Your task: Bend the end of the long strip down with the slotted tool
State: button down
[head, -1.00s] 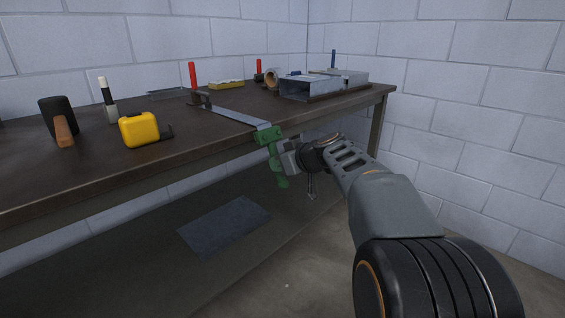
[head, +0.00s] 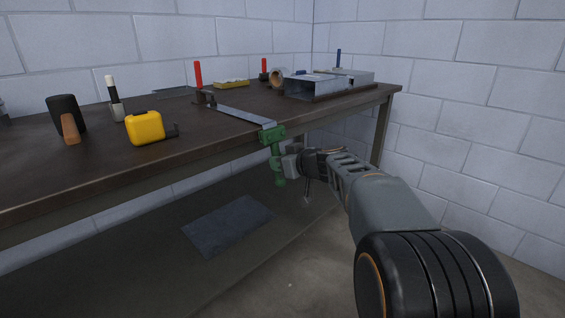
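The long strip (head: 240,115) is a narrow grey metal piece lying on the brown workbench (head: 210,150). Its near end reaches the bench's front edge, and its far end sits by a red-handled clamp (head: 198,78). The green slotted tool (head: 273,139) is at the near end of the strip, its head at the bench edge and its handle hanging down in front. My gripper (head: 289,164) is at the tool's handle from the right and appears closed on it; its fingertips are partly hidden. Whether the strip's end is inside the slot is too small to tell.
A yellow tape measure (head: 146,127), a dark mallet (head: 66,117) and a white-and-black marker-like tool (head: 115,98) stand at the left. Metal duct pieces (head: 312,86) and a second red-handled clamp (head: 264,69) are at the back right. A grey sheet (head: 228,225) lies below the bench.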

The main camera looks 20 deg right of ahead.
jog(key=shift+a+r, duration=0.1)
jog(key=shift+r, duration=0.15)
jog(key=shift+w+a+f+t+y, duration=0.1)
jog(key=shift+w+a+t+y, duration=0.2)
jog(key=shift+w+t, duration=0.3)
jog(key=shift+w+a, duration=0.1)
jog(key=shift+w, duration=0.1)
jog(key=shift+w+a+t, duration=0.15)
jog(key=shift+w+t, duration=0.25)
jog(key=shift+w+a+r, duration=0.1)
jog(key=shift+w+r, duration=0.1)
dwell(0.6)
jog(key=shift+s+r+g+p, duration=0.15)
jog(key=shift+s+g+p, duration=0.15)
jog(key=shift+p, duration=0.8)
jog(key=shift+s+d+g+p, duration=0.45)
jog(key=shift+g+p, duration=0.35)
jog(key=shift+p, duration=0.95)
jog(key=shift+f+b, duration=1.25)
jog(key=shift+b, duration=0.6)
